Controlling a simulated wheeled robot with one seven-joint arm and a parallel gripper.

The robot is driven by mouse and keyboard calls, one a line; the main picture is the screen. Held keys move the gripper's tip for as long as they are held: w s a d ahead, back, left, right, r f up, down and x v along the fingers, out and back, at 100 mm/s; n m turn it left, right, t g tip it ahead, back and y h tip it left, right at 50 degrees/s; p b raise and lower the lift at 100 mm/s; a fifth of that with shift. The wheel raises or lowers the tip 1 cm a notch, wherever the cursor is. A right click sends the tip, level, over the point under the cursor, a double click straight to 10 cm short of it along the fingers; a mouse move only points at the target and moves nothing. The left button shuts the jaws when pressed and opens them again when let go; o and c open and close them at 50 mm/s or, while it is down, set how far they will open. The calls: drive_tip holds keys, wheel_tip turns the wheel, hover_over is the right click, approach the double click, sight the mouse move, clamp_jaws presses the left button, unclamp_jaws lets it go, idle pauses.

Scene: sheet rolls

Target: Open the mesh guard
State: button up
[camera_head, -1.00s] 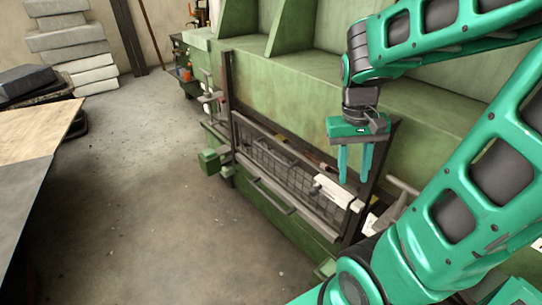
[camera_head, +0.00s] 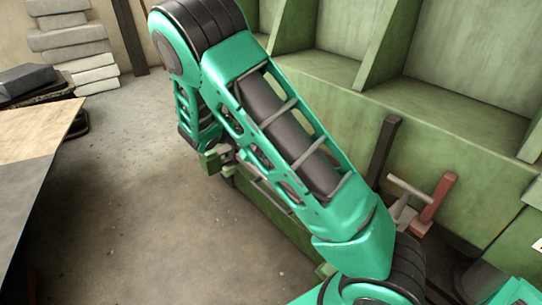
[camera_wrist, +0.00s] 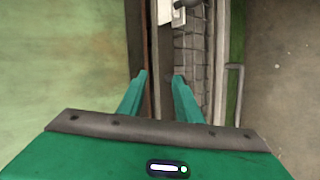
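The mesh guard (camera_wrist: 194,75) shows in the wrist view as a grey wire grid in a metal frame, right of the picture's middle. A bar handle (camera_wrist: 233,95) stands off its right-hand side. My gripper (camera_wrist: 161,84) is open, with its two green fingers apart and nothing visible between them but the machine's dark frame edge behind. The right finger overlaps the mesh in the picture; I cannot tell whether it touches.
The green machine (camera_head: 460,115) runs along the back and right. A dark post (camera_head: 383,150), a T-shaped grey handle (camera_head: 408,192) and a red lever (camera_head: 438,198) stand at its right. Open floor (camera_head: 130,200) lies left, with a table (camera_head: 30,165) beyond.

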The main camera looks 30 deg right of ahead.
drive_tip(key=w+a+f+n+t+h, duration=0.45)
drive_tip(key=w+a, duration=0.35)
drive_tip(key=a, duration=0.2)
drive_tip(key=shift+m, duration=0.35)
drive_tip(key=x, duration=1)
drive_tip(key=shift+d+f, duration=0.15)
drive_tip(key=shift+d, duration=0.25)
clamp_jaws()
